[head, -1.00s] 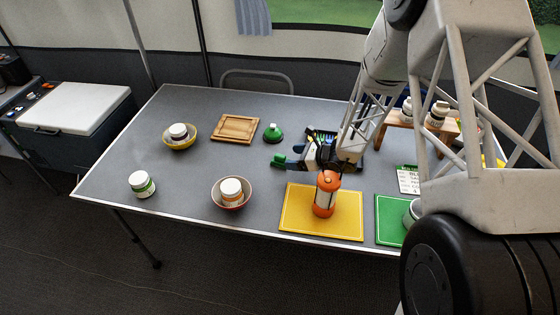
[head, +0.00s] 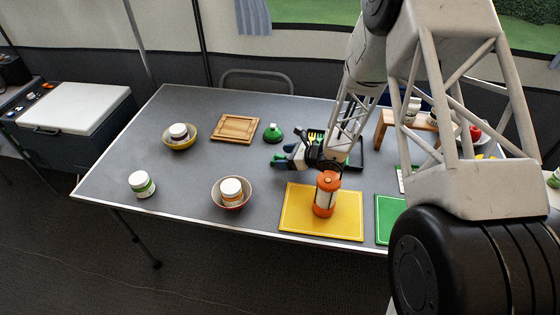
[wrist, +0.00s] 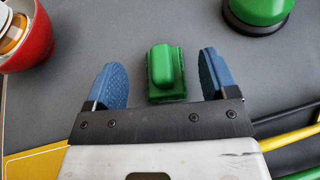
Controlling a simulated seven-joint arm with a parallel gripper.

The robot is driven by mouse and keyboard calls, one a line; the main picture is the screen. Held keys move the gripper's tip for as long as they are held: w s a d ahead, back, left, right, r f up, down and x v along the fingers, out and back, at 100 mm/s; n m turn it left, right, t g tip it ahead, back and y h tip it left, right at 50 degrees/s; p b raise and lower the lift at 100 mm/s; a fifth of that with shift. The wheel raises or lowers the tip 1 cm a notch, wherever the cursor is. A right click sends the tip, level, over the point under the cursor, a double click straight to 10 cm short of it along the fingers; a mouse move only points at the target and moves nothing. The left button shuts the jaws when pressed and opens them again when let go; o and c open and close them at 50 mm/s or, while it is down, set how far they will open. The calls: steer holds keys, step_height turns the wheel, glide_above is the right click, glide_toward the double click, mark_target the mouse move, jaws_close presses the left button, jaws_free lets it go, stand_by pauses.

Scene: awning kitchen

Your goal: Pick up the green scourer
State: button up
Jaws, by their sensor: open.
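The green scourer (wrist: 166,74) is a small green block with a raised grip. It lies on the grey table in the wrist view, between the blue fingers of my gripper (wrist: 163,78). The fingers are open, with a gap on each side of the scourer. In the head view my gripper (head: 280,158) is low over the middle of the table, and the scourer is mostly hidden by it there.
A green-topped round object (head: 273,133) stands just behind my gripper. An orange lantern (head: 326,195) stands on a yellow board (head: 297,217) in front. A dark tray (head: 355,155) with utensils is to the right. A bowl (head: 219,201) holding a jar is at front left.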

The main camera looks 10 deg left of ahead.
mark_target(283, 156)
steer(key=shift+x, duration=1.65)
steer(key=c, duration=1)
steer(key=shift+r, duration=0.1)
steer(key=shift+r, duration=4.95)
